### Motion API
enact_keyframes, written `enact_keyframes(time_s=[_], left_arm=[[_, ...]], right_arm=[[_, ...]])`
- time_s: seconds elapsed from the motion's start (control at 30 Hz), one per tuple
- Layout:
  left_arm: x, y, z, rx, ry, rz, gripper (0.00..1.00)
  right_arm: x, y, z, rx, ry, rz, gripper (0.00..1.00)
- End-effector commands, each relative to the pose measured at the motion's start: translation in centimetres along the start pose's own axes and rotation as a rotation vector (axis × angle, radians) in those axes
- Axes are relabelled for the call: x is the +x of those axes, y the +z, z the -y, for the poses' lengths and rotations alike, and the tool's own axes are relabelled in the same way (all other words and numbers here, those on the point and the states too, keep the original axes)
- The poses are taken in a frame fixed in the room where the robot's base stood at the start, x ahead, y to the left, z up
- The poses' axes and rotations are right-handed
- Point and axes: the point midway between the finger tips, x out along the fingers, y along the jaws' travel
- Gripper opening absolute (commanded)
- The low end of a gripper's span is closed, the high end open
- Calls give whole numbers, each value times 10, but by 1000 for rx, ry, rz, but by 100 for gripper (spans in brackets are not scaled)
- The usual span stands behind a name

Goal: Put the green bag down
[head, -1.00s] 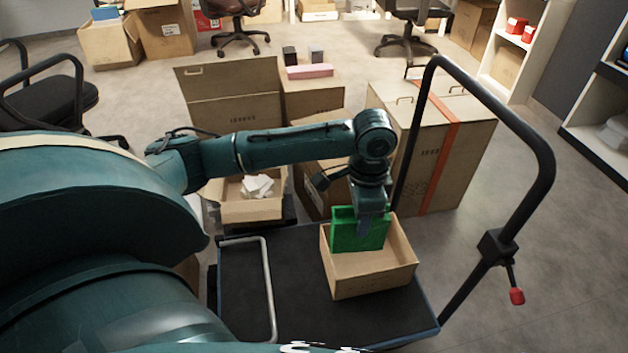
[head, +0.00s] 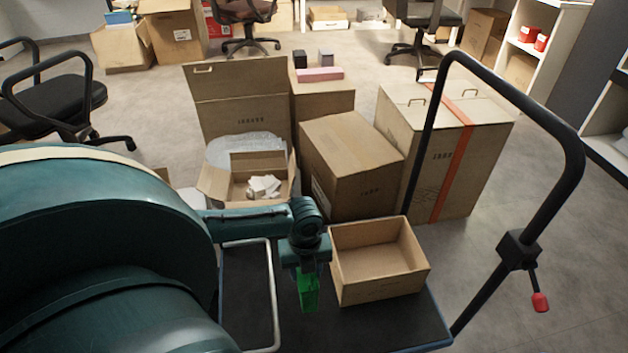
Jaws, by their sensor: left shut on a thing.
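My left gripper (head: 306,268) is shut on the green bag (head: 308,291), of which only a narrow part shows below the fingers. The bag hangs over the dark cart platform (head: 352,326), just left of the open cardboard box (head: 384,292). I cannot tell whether the bag touches the platform. The open box stands on the cart and looks empty. My right gripper is not in the head view.
The cart's black handle (head: 570,190) rises on the right, with a red knob (head: 540,302). Behind the cart stand a closed carton (head: 350,165), a large carton with an orange strap (head: 430,150) and an open carton with white paper (head: 222,186). Bare platform lies in front of the box.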

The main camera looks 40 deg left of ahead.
Motion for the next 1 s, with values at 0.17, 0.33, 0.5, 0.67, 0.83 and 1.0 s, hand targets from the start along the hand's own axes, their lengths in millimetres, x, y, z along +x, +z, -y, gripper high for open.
enact_keyframes(time_s=[0.17,0.33,0.5,0.67,0.83,1.0], left_arm=[[35,-1,0,0,-1,-3,15],[51,0,0,1,0,-1,15],[78,-1,0,-1,0,-3,15],[95,-1,1,0,-2,0,15],[93,0,1,0,-1,0,15],[96,0,0,0,-1,0,15]], right_arm=[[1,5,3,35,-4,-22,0],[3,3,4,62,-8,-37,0],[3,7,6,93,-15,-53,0],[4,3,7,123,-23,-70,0],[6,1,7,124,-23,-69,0],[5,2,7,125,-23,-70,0]])
